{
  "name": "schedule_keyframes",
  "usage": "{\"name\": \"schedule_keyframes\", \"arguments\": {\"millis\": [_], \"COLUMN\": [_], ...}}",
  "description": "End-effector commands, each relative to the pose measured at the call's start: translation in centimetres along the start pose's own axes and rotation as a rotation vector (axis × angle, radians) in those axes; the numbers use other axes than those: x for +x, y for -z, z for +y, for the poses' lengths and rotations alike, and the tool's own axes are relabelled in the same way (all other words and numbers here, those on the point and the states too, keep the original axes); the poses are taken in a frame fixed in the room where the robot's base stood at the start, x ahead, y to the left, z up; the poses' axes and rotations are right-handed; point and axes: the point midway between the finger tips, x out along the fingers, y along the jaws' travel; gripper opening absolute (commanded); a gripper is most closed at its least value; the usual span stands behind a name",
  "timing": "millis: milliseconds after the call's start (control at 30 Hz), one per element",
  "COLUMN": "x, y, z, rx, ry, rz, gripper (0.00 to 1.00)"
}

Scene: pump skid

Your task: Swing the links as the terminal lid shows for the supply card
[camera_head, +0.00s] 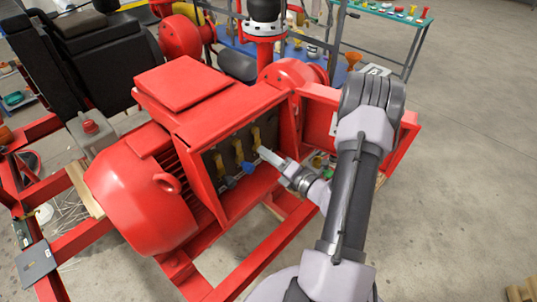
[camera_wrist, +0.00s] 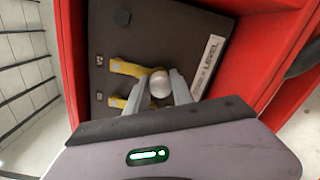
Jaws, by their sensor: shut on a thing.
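The red motor's terminal box (camera_head: 205,195) is open at its front, with a dark panel inside. My gripper (camera_head: 263,153) reaches in from the right at the rightmost link (camera_head: 256,136). In the wrist view, my gripper (camera_wrist: 160,92) is shut around a pale round knob (camera_wrist: 160,84) at a yellow link's end. I cannot make out a lid diagram.
A white label (camera_wrist: 207,65) sits on the dark panel near the red box wall (camera_wrist: 258,70). Blue caps (camera_head: 248,167) show below the links. Red frame rails surround the motor. A grey box with a red button (camera_head: 90,127) stands left; open floor lies right.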

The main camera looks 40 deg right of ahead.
Motion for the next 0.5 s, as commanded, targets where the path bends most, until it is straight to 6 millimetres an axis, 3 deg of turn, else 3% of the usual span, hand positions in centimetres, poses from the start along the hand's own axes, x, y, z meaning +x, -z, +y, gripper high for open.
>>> {"name": "schedule_keyframes", "arguments": {"millis": [200,233,333,500], "x": [-0.01,-0.01,-0.01,0.00], "y": [0.06,0.07,0.07,0.06], "z": [-0.01,-0.01,-0.01,0.00], "rx": [0.001,0.001,0.001,0.000], "ry": [0.000,0.000,0.000,0.000], "rz": [0.001,0.002,0.002,0.002], "gripper": [0.00,0.30,0.50,0.50]}}
